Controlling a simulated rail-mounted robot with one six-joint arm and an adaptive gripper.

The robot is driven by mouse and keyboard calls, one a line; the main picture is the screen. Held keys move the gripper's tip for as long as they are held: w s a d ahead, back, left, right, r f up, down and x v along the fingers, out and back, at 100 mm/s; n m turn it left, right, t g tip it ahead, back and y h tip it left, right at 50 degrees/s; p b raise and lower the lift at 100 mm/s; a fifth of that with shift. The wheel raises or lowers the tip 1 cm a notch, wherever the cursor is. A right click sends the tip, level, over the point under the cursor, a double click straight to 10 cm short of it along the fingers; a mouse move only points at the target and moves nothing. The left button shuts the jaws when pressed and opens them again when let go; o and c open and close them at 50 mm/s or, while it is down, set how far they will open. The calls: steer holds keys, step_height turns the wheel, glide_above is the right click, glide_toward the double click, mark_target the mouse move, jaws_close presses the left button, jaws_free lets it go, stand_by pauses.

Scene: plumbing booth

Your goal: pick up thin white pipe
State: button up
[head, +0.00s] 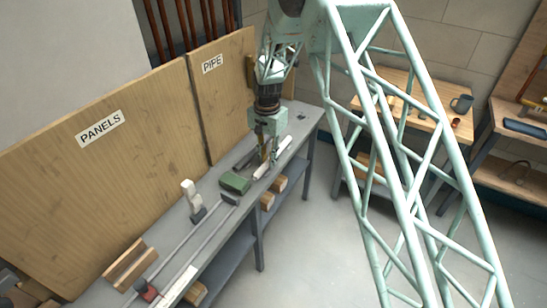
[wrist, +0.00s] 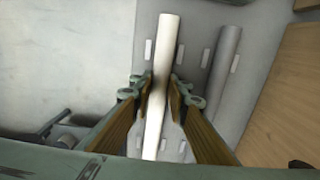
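The thin white pipe (wrist: 166,45) runs lengthwise through the middle of the wrist view, and it also shows on the bench in the head view (head: 284,145). My gripper (wrist: 162,84) points down over it, with one finger on each side. Its tan finger pads close in on the pipe's sides with almost no gap visible. In the head view my gripper (head: 268,160) is at the far part of the bench. Whether the pipe is clear of the surface cannot be told.
A grey pipe (wrist: 225,55) lies beside the white one. A green block (head: 235,183) and a white fitting (head: 189,190) stand nearer on the grey bench. The PIPE panel (head: 222,100) rises behind the bench. Open floor (head: 310,240) lies to the right.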

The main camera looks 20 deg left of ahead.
steer(key=shift+c, duration=0.9)
steer(key=shift+r+p, duration=0.45)
steer(key=shift+r, duration=1.4)
steer(key=s+d+r+p, duration=0.1)
steer(key=s+d, duration=1)
steer(key=shift+s+r+p, duration=0.15)
steer(key=shift+s+p, duration=0.1)
steer(key=shift+p, duration=0.15)
